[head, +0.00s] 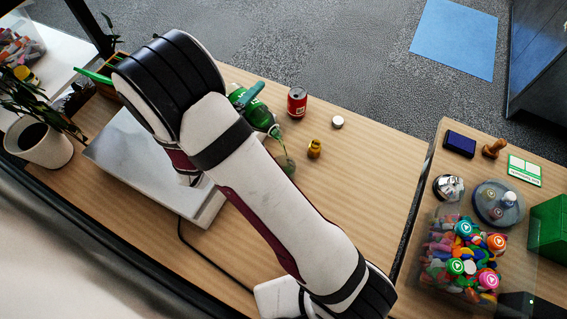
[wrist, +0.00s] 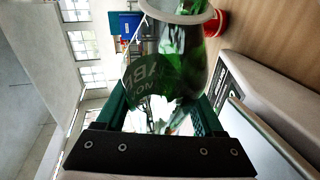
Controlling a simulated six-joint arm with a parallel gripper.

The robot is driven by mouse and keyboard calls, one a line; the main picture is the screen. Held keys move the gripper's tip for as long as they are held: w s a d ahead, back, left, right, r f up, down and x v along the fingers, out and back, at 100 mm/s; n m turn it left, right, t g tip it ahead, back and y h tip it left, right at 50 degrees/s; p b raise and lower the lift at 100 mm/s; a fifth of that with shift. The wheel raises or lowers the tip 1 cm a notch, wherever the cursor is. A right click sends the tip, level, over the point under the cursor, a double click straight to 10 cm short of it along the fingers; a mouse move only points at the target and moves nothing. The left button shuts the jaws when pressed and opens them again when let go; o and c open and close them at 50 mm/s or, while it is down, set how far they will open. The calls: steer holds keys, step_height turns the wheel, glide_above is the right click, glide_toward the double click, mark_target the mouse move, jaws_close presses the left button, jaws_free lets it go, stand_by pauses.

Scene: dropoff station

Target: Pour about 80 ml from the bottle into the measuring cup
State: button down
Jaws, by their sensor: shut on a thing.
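The green bottle (head: 262,118) is tilted in my gripper, its neck pointing down and to the right in the head view. It also shows in the wrist view (wrist: 186,70) between the green fingers of my gripper (wrist: 165,112), which is shut on it. A clear measuring cup (head: 286,166) stands on the table just below the bottle's mouth, partly hidden by my arm. A pale green streak (head: 281,143) shows between the mouth and the cup. The level in the cup is too small to read.
A red can (head: 297,100), a white cap (head: 337,122) and a small brown-yellow figure (head: 314,149) stand near the cup. A silver flat device (head: 125,160) and a potted plant (head: 38,142) are at left. The table (head: 370,180) is clear at right.

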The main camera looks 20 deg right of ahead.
steer(key=shift+w, duration=0.25)
steer(key=shift+w, duration=0.1)
steer(key=shift+w+a, duration=0.5)
steer(key=shift+a, duration=0.05)
steer(key=shift+m+t, duration=0.4)
steer(key=shift+m, duration=0.1)
stand_by(1.0)
steer(key=n, duration=0.1)
steer(key=n+g, duration=0.1)
steer(key=g, duration=0.1)
steer(key=shift+w+a+n, duration=0.25)
steer(key=shift+w+n, duration=0.05)
steer(key=shift+n, duration=0.4)
steer(key=shift+s+g, duration=0.1)
steer(key=shift+g, duration=0.2)
steer(key=shift+d, duration=0.1)
stand_by(0.8)
